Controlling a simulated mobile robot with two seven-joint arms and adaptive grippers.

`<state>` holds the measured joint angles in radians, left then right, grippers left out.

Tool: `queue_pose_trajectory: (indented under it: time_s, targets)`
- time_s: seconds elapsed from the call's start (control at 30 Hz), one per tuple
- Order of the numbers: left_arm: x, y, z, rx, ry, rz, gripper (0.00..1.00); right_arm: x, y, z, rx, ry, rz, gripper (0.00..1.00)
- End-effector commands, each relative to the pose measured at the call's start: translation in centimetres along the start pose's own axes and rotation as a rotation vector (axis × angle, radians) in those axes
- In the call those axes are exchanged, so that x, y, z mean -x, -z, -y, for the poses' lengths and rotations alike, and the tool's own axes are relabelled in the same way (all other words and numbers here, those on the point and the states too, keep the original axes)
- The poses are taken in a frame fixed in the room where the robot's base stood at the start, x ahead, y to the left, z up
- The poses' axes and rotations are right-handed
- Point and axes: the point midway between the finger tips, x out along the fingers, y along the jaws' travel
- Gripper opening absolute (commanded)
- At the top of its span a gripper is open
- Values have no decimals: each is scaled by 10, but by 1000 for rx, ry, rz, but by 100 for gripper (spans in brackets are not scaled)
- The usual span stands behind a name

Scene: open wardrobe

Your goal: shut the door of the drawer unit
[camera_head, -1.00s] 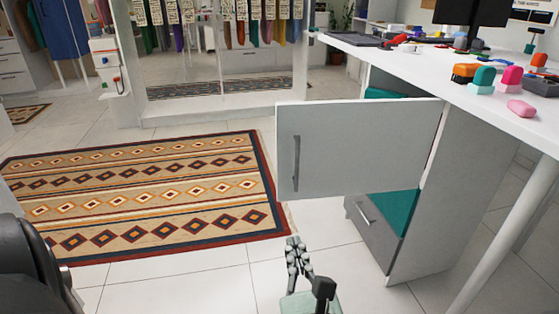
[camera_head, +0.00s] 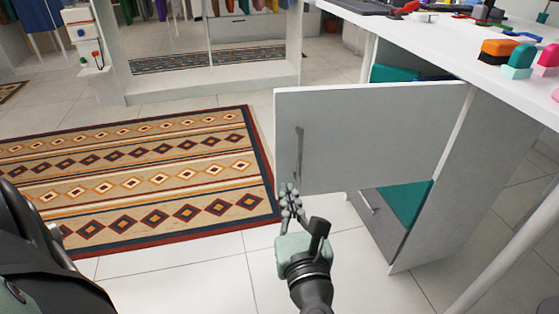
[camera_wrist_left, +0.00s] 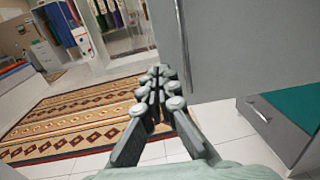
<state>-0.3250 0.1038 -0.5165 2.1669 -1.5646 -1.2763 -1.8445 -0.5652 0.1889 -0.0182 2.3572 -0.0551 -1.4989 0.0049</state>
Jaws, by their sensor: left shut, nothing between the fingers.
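The drawer unit (camera_head: 470,185) stands under the white desk, with a teal interior and a grey drawer below. Its white door (camera_head: 370,140) stands wide open, swung out to the left from a hinge at the right. A dark vertical handle (camera_head: 298,155) is near the door's free edge. My left gripper (camera_head: 289,190) is shut and empty, close to the lower free corner of the door, below the handle. In the left wrist view its fingertips (camera_wrist_left: 160,75) are together, just left of the door (camera_wrist_left: 235,45); I cannot tell whether they touch it. My right gripper is not in view.
The white desk (camera_head: 430,40) overhangs the unit and carries small coloured items. A white desk leg (camera_head: 505,245) stands at the right. A patterned rug (camera_head: 140,180) lies left of the door. The tiled floor around my gripper is clear.

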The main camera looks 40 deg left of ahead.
Motion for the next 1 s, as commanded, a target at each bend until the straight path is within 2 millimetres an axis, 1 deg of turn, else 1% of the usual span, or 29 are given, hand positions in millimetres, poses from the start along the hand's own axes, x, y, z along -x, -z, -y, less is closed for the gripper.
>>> queue_pose_trajectory:
  time_s: [0.03, 0.2, 0.3, 0.43, 0.5, 0.63, 1.0]
  targets:
    - [-12, -2, 0, 0, -1, 5, 0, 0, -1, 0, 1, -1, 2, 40]
    - [-49, -1, 0, -2, -1, 5, 0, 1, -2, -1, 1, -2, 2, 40]
    - [-68, -1, 0, 0, -2, 3, 0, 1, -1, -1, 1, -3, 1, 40]
    - [-87, -1, 0, -1, 0, 3, 0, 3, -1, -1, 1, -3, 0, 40]
    - [-94, 0, 0, -1, 1, 0, 0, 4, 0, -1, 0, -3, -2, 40]
    - [-101, 0, 0, -2, 0, -1, 0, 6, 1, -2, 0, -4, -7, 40]
    - [-103, 0, 0, -2, 1, -1, 0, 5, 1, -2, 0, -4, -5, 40]
